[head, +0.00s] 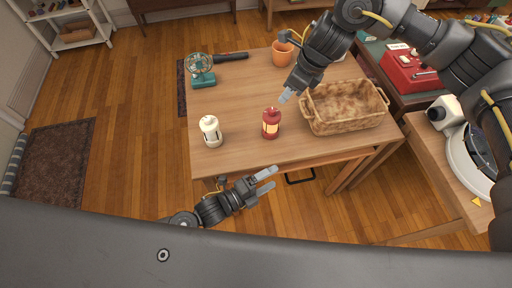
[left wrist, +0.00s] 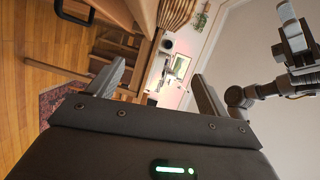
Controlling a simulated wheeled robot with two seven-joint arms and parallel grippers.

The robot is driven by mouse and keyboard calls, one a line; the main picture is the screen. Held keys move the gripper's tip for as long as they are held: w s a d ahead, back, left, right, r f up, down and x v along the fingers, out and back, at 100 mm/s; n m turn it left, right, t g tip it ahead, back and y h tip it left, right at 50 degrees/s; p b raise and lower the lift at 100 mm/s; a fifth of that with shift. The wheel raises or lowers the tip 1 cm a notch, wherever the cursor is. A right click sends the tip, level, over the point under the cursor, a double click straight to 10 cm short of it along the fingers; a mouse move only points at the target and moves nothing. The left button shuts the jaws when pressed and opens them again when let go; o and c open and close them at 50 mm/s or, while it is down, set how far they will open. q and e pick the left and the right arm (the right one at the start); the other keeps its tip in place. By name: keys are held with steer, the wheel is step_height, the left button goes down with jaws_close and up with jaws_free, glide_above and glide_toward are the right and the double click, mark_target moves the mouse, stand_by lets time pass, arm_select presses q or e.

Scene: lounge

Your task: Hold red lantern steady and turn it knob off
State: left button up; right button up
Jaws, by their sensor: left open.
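The red lantern (head: 271,123) stands upright on the wooden table (head: 235,105), with a warm glow in its window. My left gripper (head: 268,182) is open and empty in front of the table's near edge, below the lantern in the head view. Its two spread fingers also show in the left wrist view (left wrist: 160,85). My right gripper (head: 286,97) is above the table, just up and right of the lantern and apart from it. Its fingertips look close together, but their gap is too small to judge. The lantern's knob is too small to make out.
A cream lantern (head: 210,131) stands left of the red one. A woven basket (head: 342,108) sits close on its right. A teal fan (head: 201,70), a dark-handled tool (head: 231,56) and an orange pot (head: 282,53) are farther back. The table's middle is clear.

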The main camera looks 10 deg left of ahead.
mark_target(271, 125)
arm_select(q)
steer(key=w+a+m+t+y, duration=0.1)
steer(key=w+m, duration=0.1)
steer(key=m, duration=0.1)
steer(key=w+a+r+m+t+y, duration=0.1)
steer(key=w+m+t+y, duration=0.1)
steer(key=w+m, duration=0.1)
steer(key=w+a+m+t+y, duration=0.1)
steer(key=w+m+t+y, duration=0.1)
steer(key=m, duration=0.3)
steer(key=shift+w+a+r, duration=0.2)
steer(key=shift+w, duration=0.2)
steer(key=shift+w+a+r, duration=0.15)
steer(key=shift+w+a, duration=0.05)
steer(key=shift+w, duration=0.15)
steer(key=shift+w+a+f+m+t+y, duration=0.15)
steer(key=shift+w+a+m+t+y, duration=0.35)
steer(key=shift+m, duration=0.7)
steer(key=x, duration=1)
steer(key=shift+w+f, duration=0.1)
steer(key=shift+w, duration=0.3)
